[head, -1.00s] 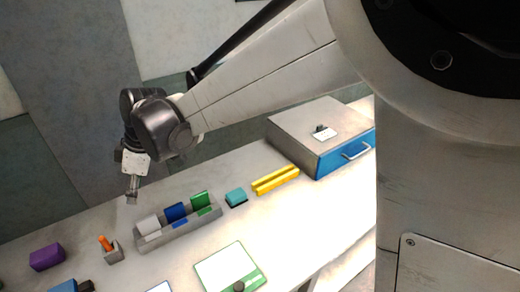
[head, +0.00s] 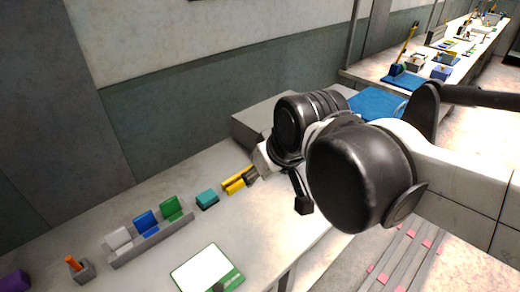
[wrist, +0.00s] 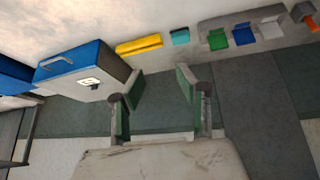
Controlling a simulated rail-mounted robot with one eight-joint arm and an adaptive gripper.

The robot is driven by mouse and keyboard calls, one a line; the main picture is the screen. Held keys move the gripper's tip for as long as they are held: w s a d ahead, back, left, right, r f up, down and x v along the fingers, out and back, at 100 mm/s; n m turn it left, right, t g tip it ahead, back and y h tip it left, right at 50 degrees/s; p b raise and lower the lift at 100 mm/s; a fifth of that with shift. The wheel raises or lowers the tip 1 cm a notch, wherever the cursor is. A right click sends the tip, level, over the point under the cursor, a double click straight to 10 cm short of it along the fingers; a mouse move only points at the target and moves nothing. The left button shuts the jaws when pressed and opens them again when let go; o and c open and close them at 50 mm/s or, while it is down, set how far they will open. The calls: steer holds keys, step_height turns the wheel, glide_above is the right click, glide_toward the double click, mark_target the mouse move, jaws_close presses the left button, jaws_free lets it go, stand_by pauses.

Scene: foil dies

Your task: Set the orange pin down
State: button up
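The orange pin (head: 72,263) stands upright in a small grey holder (head: 84,273) at the lower left of the head view. My gripper (head: 250,177) is far to the right of the pin, in front of the yellow block in the head view. In the wrist view my gripper (wrist: 160,90) has its two fingers wide apart, with nothing between them.
A grey rack (head: 150,245) holds white, blue and green pieces. A teal block (head: 207,199) and a yellow block (head: 234,186) lie to its right. A green-edged white board (head: 205,268) lies in front.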

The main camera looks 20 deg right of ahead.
steer(key=s+d+f+m+t+h, duration=0.1)
steer(key=s+d+m, duration=0.2)
steer(key=s+d, duration=0.1)
steer(key=shift+d+f, duration=0.3)
steer(key=shift+d, duration=0.15)
step_height(320, 180, down, 4)
steer(key=b, duration=0.3)
steer(key=shift+r+b, duration=0.15)
steer(key=shift+b, duration=0.2)
steer(key=shift+c, duration=0.5)
